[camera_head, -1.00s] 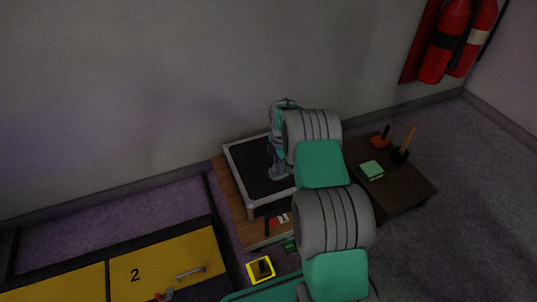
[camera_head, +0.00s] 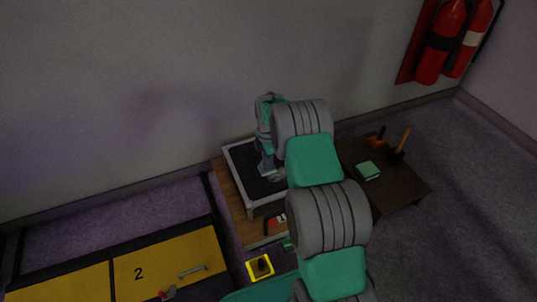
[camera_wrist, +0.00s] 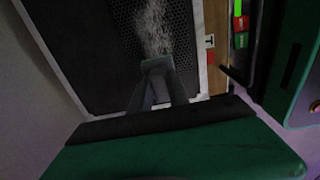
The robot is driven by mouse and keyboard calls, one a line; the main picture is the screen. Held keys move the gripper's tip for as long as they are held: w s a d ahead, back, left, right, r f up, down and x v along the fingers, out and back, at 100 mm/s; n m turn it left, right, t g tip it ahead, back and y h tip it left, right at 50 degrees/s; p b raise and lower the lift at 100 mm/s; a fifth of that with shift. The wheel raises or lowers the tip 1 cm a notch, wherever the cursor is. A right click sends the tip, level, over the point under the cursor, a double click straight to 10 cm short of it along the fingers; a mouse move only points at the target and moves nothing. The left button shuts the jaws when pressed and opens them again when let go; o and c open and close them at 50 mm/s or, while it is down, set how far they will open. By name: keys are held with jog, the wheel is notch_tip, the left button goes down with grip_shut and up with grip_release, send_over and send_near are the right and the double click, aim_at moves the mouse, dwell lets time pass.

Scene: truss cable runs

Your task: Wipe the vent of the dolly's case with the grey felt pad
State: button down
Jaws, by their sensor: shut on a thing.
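The dolly's case (camera_head: 232,155) has a light grey rim around a dark top and stands on a wooden board (camera_head: 225,180) against the wall. In the wrist view the vent (camera_wrist: 105,50) is a black perforated panel. A patch of pale dust (camera_wrist: 153,25) lies on it, just beyond my fingertips. My gripper (camera_wrist: 158,78) is shut on the grey felt pad (camera_wrist: 157,63), a small block at the fingertips, at or just over the vent. Contact cannot be told. In the head view my gripper (camera_head: 266,170) is over the case's dark top, and my arm hides its right side.
A dark low table (camera_head: 400,185) at the right bears a green block (camera_head: 367,171) and brushes. A yellow-rimmed tray (camera_head: 260,266) is in front of the dolly. A yellow-topped bench (camera_head: 170,260) is front left. Fire extinguishers (camera_head: 438,50) hang back right.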

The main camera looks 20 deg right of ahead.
jog(key=shift+r+p, duration=0.7)
jog(key=shift+r, duration=0.7)
